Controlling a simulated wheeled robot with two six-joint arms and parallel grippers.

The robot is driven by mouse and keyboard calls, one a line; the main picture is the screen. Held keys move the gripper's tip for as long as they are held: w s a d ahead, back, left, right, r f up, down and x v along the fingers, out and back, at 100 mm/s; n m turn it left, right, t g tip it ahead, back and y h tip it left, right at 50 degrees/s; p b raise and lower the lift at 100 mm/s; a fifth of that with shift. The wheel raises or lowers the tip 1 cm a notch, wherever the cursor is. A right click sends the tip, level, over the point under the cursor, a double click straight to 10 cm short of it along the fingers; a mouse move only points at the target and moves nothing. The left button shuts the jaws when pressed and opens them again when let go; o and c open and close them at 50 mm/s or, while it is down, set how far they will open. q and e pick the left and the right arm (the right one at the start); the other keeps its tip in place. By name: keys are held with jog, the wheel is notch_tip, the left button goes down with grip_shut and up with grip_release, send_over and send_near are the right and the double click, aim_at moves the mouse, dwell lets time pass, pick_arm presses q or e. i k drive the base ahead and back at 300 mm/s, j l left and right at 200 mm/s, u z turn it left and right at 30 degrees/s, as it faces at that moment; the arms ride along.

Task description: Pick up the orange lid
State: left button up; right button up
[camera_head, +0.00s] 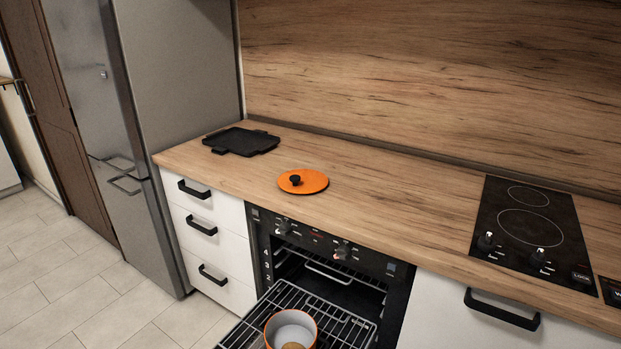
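The orange lid (316,182) is a flat round disc with a black knob on top. It lies on the wooden countertop (390,205), near the front edge and above the oven. Nothing touches it. Neither of my grippers shows in the head view.
A black tray (241,141) lies on the counter behind and left of the lid. The oven (330,252) is open, with a wire rack (251,321) pulled out; an orange pot (291,328) with something brown inside stands on it. A black cooktop (531,228) is at right. A fridge (185,130) stands left.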

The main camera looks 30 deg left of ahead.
aim_at(303, 177)
jog(key=u, duration=1)
